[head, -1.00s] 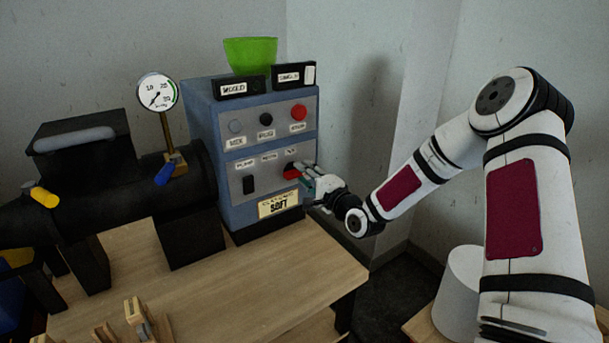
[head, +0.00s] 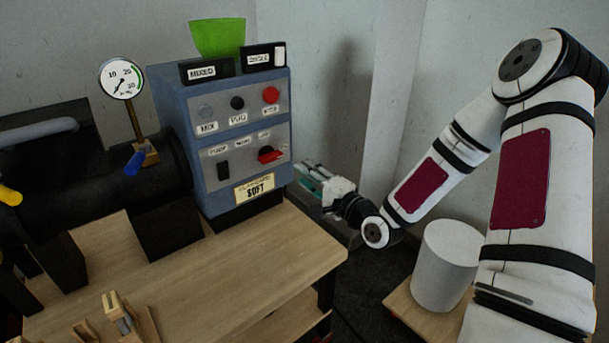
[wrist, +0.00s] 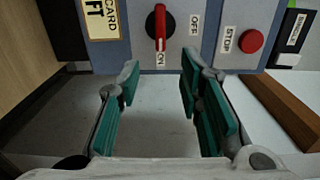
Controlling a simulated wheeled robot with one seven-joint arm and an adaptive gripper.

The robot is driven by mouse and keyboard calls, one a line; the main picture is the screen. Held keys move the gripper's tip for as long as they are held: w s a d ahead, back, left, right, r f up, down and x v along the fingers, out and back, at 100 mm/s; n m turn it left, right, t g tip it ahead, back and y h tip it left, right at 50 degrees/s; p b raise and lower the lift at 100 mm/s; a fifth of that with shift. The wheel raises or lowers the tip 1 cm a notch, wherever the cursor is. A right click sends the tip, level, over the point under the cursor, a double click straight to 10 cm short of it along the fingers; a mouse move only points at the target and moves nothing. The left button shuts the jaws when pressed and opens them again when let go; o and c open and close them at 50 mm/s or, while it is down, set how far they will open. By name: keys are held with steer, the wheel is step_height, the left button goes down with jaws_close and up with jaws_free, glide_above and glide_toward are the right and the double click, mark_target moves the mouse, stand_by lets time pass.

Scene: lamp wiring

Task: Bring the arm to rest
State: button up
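My gripper (head: 312,183) is in the air to the right of the blue control box (head: 188,123), clear of it. In the wrist view my gripper (wrist: 160,72) is open, its teal finger pads apart with nothing between them. The box's front carries a red rotary switch (head: 270,155), which also shows in the wrist view (wrist: 160,27), beyond the fingers. Its handle points at the ON label in the wrist view. My arm reaches in from the right, bent at the elbow.
The box stands on a wooden table (head: 280,250) beside a black machine with a gauge (head: 121,78). A green bowl (head: 217,38) sits on top of the box. A white cylinder (head: 446,265) stands on a wooden surface at the right. A wall is close behind my gripper.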

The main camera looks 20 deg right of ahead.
steer(key=s+a+r+n+g+h, duration=0.2)
steer(key=s+r+n+g, duration=0.25)
steer(key=s, duration=0.95)
steer(key=s+a+r+n+g+h, duration=0.1)
steer(key=s+r+n+g+h, duration=0.3)
steer(key=s, duration=1.1)
steer(key=s+a+r+n+g, duration=0.25)
steer(key=s+n+g, duration=0.45)
steer(key=s, duration=0.7)
step_height(320, 180, up, 18)
steer(key=t+p, duration=0.2)
steer(key=p, duration=1.3)
steer(key=shift+w+d+f+m, duration=0.15)
steer(key=shift+w+d+m, duration=0.05)
steer(key=shift+w+m, duration=0.2)
steer(key=shift+t, duration=0.25)
